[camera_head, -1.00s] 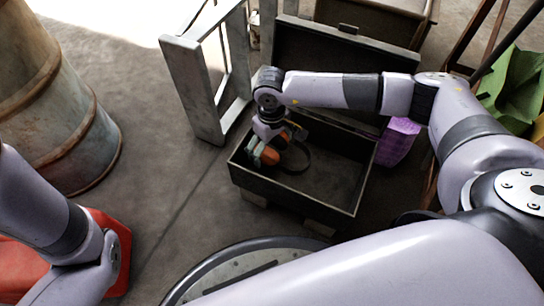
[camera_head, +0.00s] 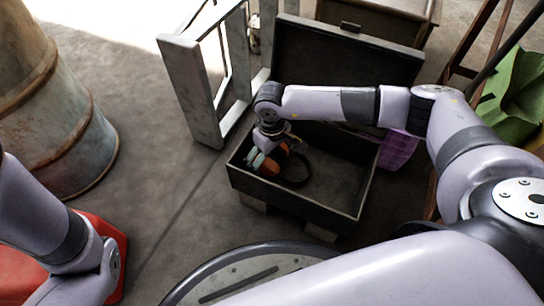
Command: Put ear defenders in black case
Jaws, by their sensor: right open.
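The black case (camera_head: 336,205) stands open on the floor in front of me, its lid (camera_head: 345,62) raised at the back. The orange ear defenders (camera_head: 270,167) with a dark headband (camera_head: 299,182) are inside the case, at its left end. My right gripper (camera_head: 262,160) reaches down into that left end, right at the ear defenders. Its jaws are open, with a fingertip beside an orange cup; I cannot tell whether it touches. My arm hides part of the case's back edge. The left arm shows at the lower left, but its gripper is out of view.
A grey metal frame (camera_head: 203,95) stands close to the case's left back corner. A purple crate (camera_head: 399,149) is right of the case. A rusty barrel (camera_head: 55,110) and a red object (camera_head: 112,238) are at left. The floor between barrel and case is clear.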

